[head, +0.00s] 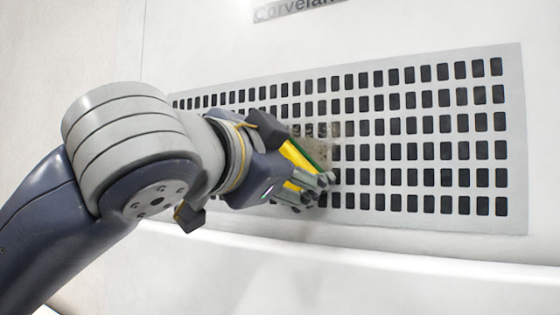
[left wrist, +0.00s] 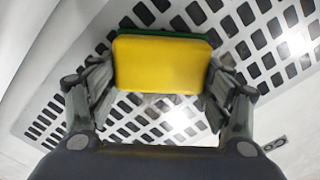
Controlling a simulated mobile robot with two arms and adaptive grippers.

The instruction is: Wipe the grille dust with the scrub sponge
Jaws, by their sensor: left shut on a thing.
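My left gripper (head: 315,188) is shut on the scrub sponge (head: 297,157), which is yellow with a green side. In the left wrist view the yellow face of the sponge (left wrist: 160,64) sits between the two fingers of the left gripper (left wrist: 160,85), with its green edge toward the grille (left wrist: 238,75). In the head view the grille (head: 430,205) is a pale panel with rows of dark slots. A greyish-brown dust patch (head: 322,130) shows on it just above and beside the sponge. The sponge is at or very near the grille; contact is unclear. My right gripper is not in view.
The grille is set in a white wall (head: 420,30) with a partly cut-off label (head: 290,10) above it. A pale ledge (head: 350,255) runs below the grille. The right part of the grille is unobstructed.

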